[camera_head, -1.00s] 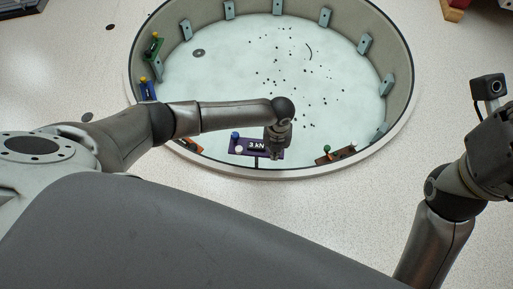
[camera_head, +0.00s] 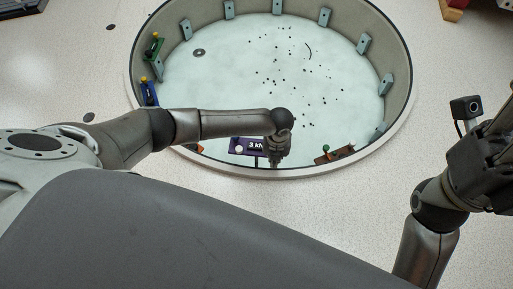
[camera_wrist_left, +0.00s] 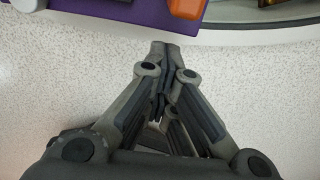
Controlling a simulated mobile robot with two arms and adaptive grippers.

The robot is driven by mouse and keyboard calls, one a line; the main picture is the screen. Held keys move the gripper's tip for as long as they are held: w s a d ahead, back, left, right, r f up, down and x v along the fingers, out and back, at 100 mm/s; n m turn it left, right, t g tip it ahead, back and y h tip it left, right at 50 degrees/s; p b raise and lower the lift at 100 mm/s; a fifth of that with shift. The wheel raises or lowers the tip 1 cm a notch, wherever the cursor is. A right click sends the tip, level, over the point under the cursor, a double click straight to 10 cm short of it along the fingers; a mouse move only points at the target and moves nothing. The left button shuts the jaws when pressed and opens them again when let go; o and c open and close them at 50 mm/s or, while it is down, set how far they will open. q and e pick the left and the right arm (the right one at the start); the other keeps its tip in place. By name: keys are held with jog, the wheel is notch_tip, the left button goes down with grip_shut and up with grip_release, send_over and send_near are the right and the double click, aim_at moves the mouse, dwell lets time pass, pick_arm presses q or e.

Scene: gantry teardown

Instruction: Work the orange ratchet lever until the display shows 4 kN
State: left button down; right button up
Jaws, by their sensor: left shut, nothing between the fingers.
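The purple unit (camera_head: 240,150) sits at the near rim of the round pit in the head view. Its display (camera_head: 256,146), partly covered by my left arm, appears to read 3 kN. In the left wrist view, the purple body (camera_wrist_left: 125,12) crosses the top left, and the orange lever (camera_wrist_left: 187,7) shows at the top edge, cut off by the frame. My left gripper (camera_wrist_left: 165,46) is shut and empty, its tips below the lever in the picture and apart from it. In the head view, the left gripper (camera_head: 277,160) is beside the display. My right wrist is at the right edge; its fingers are not clear.
The pit's pale rim (camera_head: 300,174) curves below the units. A brown unit with a green knob (camera_head: 336,155) stands to the right. Blue (camera_head: 149,92) and green (camera_head: 153,46) units stand on the left wall. The speckled floor in front is clear.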

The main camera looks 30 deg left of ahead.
pick_arm(q)
jog(key=shift+s+f, duration=0.1)
jog(key=shift+s, duration=0.05)
jog(key=shift+s+d+f, duration=0.15)
jog(key=shift+s+f, duration=0.2)
jog(key=shift+s, duration=0.05)
dwell(0.4)
jog(key=c, duration=2.2)
grip_release()
jog(key=o, duration=1.2)
jog(key=shift+c, duration=0.2)
